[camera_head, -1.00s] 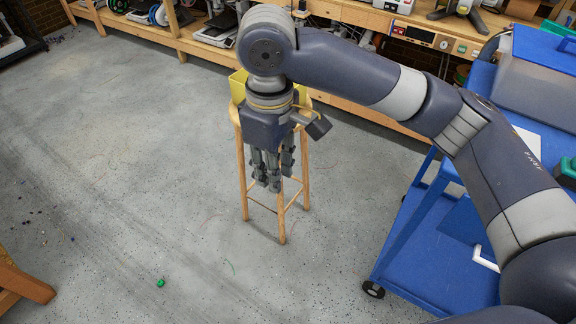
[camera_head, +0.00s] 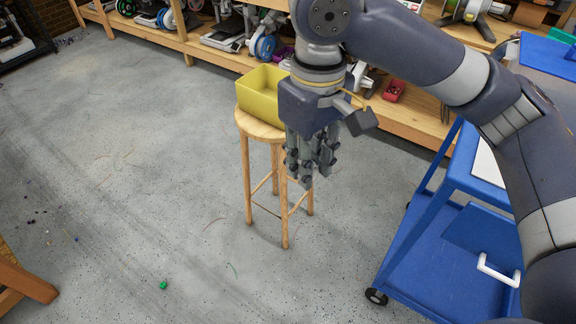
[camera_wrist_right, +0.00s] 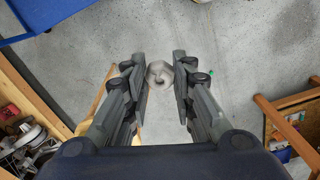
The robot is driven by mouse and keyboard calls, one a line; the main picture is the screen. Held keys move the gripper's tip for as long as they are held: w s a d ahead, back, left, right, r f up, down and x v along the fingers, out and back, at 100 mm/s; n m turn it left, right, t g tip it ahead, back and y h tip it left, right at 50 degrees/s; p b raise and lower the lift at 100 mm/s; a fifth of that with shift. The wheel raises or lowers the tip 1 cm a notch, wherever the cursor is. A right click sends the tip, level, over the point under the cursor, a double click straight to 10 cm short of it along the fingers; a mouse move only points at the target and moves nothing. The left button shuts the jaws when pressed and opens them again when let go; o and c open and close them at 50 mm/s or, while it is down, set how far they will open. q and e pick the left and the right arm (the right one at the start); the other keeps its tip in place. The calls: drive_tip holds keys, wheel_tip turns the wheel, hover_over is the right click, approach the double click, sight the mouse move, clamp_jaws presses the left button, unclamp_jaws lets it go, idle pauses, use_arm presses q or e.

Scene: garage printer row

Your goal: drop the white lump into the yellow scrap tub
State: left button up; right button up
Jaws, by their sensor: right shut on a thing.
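The white lump (camera_wrist_right: 160,73) shows in the right wrist view between the fingertips of my right gripper (camera_wrist_right: 161,78), which is shut on it. It looks pale grey-white and rounded. In the head view my right gripper (camera_head: 309,172) points down, in front of and to the right of the yellow scrap tub (camera_head: 258,99), and the lump cannot be made out there. The tub is an open box on a round wooden stool (camera_head: 250,124). The gripper hides its right part, and I cannot see its floor. My left gripper is not in view.
A blue cart (camera_head: 432,245) with a white handle stands at the right. A wooden bench (camera_head: 215,60) with printers and spools runs along the back. A small green piece (camera_head: 163,285) lies on the floor.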

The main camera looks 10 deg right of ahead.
drive_tip(key=w+a+r+m, duration=0.2)
drive_tip(key=w+a+m, duration=0.4)
drive_tip(key=w+a, duration=0.15)
drive_tip(key=s+d+f+n, duration=0.2)
drive_tip(key=f+n, duration=0.3)
drive_tip(key=n, duration=0.3)
drive_tip(key=s+d+f+n, duration=0.1)
drive_tip(key=d+f+n, duration=0.1)
drive_tip(key=f+n, duration=0.3)
drive_tip(key=n, duration=0.4)
drive_tip(key=shift+s, duration=0.35)
drive_tip(key=shift+f, duration=0.1)
